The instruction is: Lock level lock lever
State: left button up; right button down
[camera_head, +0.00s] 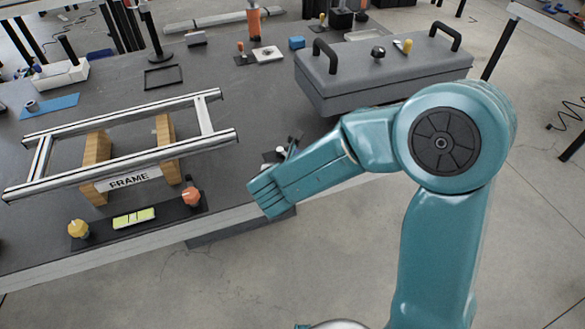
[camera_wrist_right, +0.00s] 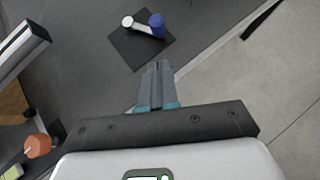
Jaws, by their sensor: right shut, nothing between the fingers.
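My right gripper (camera_wrist_right: 158,68) is shut and empty in the wrist view, pointing at a small dark plate (camera_wrist_right: 128,52). A white-ended lever (camera_wrist_right: 129,22) and a blue upright cylinder (camera_wrist_right: 157,22) are on that plate, just beyond the fingertips with a gap in the picture. In the head view my right wrist and forearm mostly hide this plate. The yellow-green level (camera_head: 134,218) lies on a dark strip at the table's front edge, between a yellow knob (camera_head: 78,229) and an orange knob (camera_head: 191,196). My left gripper is not in view.
A metal frame (camera_head: 120,164) on wooden blocks (camera_head: 98,148), labelled FRAME, stands left of my right arm. A grey lidded box (camera_head: 385,75) with black handles stands behind it. The grey table (camera_head: 235,85) has clear room between frame and box.

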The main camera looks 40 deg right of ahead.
jog(key=v, duration=0.5)
jog(key=shift+s+r+p, duration=0.25)
jog(key=shift+r+p, duration=0.05)
jog(key=shift+p, duration=0.05)
jog(key=shift+s, duration=0.1)
jog(key=shift+d, duration=0.1)
